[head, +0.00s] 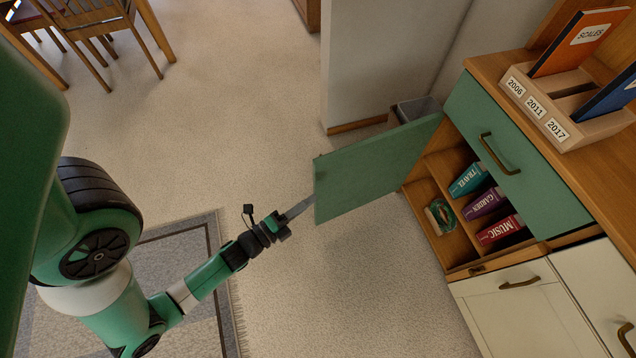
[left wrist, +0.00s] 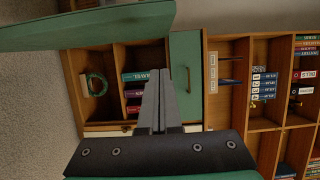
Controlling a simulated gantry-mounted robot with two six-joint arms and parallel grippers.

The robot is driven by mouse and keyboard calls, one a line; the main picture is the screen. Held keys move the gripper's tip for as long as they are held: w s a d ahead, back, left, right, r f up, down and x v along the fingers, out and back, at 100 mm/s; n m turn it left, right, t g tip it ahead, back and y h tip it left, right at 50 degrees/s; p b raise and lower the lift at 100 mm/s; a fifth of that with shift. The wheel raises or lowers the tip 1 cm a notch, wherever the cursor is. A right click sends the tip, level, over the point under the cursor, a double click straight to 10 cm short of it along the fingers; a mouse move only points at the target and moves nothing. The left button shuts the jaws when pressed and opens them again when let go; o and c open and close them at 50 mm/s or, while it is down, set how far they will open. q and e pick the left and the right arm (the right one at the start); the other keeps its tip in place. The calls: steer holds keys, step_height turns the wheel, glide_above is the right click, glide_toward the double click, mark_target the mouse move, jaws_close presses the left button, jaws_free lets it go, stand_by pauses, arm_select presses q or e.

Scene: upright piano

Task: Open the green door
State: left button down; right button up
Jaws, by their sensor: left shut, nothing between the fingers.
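The green door (head: 372,170) stands swung far out from the cabinet, and its inner shelves are exposed. In the left wrist view the door (left wrist: 95,26) crosses the upper left. My left gripper (head: 308,204) is shut and empty, with its tip at or very near the door's free edge; I cannot tell if they touch. In the left wrist view the closed fingers (left wrist: 160,105) point toward the open cabinet. The door's handle is not visible. My right gripper is not in view.
The open cabinet holds books (head: 484,203) and a round green item (head: 440,216). A green drawer (head: 510,150) with a handle is shut above. A white door (head: 525,305) is below. A wall (head: 370,70) stands behind. The floor left of the door is clear.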

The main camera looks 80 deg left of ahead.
mark_target(327, 172)
arm_select(q)
steer(key=w+a+p, duration=0.1)
steer(key=w+a, duration=0.6)
steer(key=shift+w+a, duration=0.3)
